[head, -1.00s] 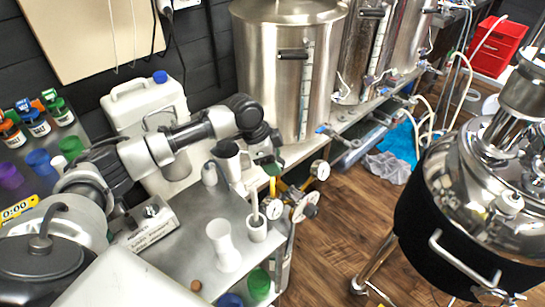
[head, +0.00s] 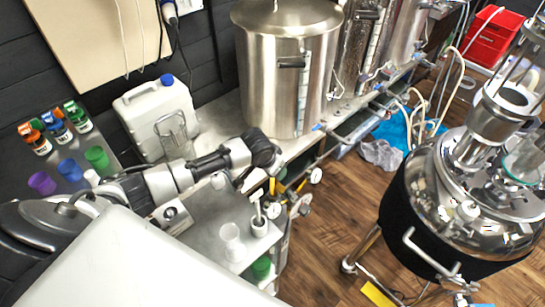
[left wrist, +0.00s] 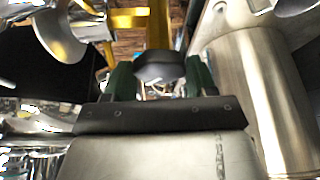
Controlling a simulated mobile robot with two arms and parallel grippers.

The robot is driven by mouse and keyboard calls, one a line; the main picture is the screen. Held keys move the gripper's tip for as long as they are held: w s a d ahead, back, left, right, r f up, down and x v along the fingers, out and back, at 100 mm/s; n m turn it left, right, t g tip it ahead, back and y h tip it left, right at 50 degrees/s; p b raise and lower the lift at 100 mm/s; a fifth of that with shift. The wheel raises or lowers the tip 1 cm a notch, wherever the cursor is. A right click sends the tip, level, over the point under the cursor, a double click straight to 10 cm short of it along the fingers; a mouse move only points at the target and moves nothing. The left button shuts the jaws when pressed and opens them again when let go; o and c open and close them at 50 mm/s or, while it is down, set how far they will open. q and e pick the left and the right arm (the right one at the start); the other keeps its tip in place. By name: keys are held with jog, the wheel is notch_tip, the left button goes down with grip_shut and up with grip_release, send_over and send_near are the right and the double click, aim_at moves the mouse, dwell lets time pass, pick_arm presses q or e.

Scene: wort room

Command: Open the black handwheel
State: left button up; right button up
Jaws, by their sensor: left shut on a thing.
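The black handwheel (left wrist: 160,66) shows in the left wrist view as a dark rounded knob between the green fingers. My left gripper (left wrist: 160,82) is shut on it, with one finger on each side. In the head view my left arm's wrist is above the edge of the metal table, beside the gauges. The handwheel and the fingertips are hidden there behind the wrist. My right gripper is not in view.
Gauges (head: 315,176) and yellow fittings are close to the wrist. A clear beaker (head: 231,240) stands on the metal table. A big steel kettle (head: 275,80) stands behind. A black-jacketed tank (head: 400,205) stands right, with open wooden floor between.

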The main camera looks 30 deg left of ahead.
pick_arm(q)
jog(key=n+p, duration=0.1)
jog(key=n+y+p, duration=0.1)
jog(key=n+p, duration=0.2)
jog(key=shift+d+r+n+y, duration=0.25)
jog(key=shift+n+y, duration=0.05)
jog(key=shift+y, duration=0.1)
jog(key=shift+n+y+p, duration=0.3)
jog(key=shift+n+p, duration=0.55)
jog(key=shift+n, duration=0.15)
jog(key=n, duration=0.1)
jog(key=n+y+p, duration=0.1)
jog(key=shift+d+f+n+g, duration=0.1)
jog(key=shift+f+n+g, duration=0.05)
jog(key=shift+n+g, duration=0.15)
jog(key=n+y, duration=0.1)
jog(key=n, duration=0.2)
jog(key=shift+w+f+n+g, duration=0.1)
jog(key=shift+w+n+g, duration=0.05)
jog(key=shift+n+g, duration=0.2)
jog(key=shift+d+n+g+y, duration=0.1)
jog(key=shift+n+g+y, duration=0.3)
jog(key=shift+n, duration=0.75)
jog(key=shift+w+n+g+b, duration=0.15)
jog(key=shift+n+g+b, duration=0.4)
jog(key=shift+n, duration=0.95)
jog(key=o, duration=0.9)
